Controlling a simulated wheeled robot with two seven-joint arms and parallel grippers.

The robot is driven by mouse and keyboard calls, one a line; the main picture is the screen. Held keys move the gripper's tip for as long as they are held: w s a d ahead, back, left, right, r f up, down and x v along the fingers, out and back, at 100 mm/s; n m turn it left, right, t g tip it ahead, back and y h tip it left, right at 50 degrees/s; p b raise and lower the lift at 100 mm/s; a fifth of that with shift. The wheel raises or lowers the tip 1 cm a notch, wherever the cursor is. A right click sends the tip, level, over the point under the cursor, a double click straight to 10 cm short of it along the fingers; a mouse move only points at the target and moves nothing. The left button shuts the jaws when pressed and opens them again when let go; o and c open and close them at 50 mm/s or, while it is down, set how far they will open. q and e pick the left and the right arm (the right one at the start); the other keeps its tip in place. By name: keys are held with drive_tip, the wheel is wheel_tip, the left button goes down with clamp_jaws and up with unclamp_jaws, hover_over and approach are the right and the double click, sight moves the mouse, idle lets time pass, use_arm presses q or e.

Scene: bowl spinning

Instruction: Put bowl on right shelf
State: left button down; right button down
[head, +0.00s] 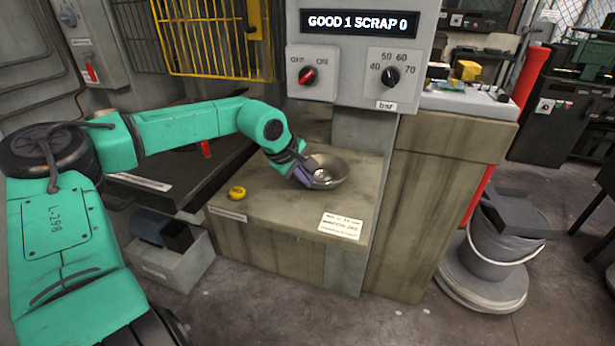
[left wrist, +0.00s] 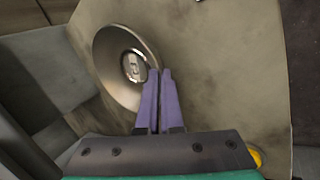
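A round metal bowl (head: 334,178) is at the worn beige shelf below the control panel, its open side up. It also shows in the left wrist view (left wrist: 113,60), with a pale spot in its middle. My left gripper (head: 303,175) is at the bowl's near left rim. In the left wrist view its purple fingers (left wrist: 160,78) are close together with the rim at their tips, and they look shut on it. Whether the bowl is resting or lifted is hard to tell. My right gripper is not in view.
The beige shelf (head: 270,208) has a yellow button (head: 236,193) and a paper label (head: 341,226). A taller cabinet (head: 425,200) stands right of it, with clutter on top. A grey bucket (head: 490,245) stands on the floor at right. A yellow cage (head: 205,35) is behind.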

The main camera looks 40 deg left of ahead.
use_arm(q)
drive_tip(key=shift+a, duration=0.1)
drive_tip(key=shift+s+r, duration=0.1)
drive_tip(key=shift+a, duration=0.1)
drive_tip(key=c, duration=1.1)
unclamp_jaws()
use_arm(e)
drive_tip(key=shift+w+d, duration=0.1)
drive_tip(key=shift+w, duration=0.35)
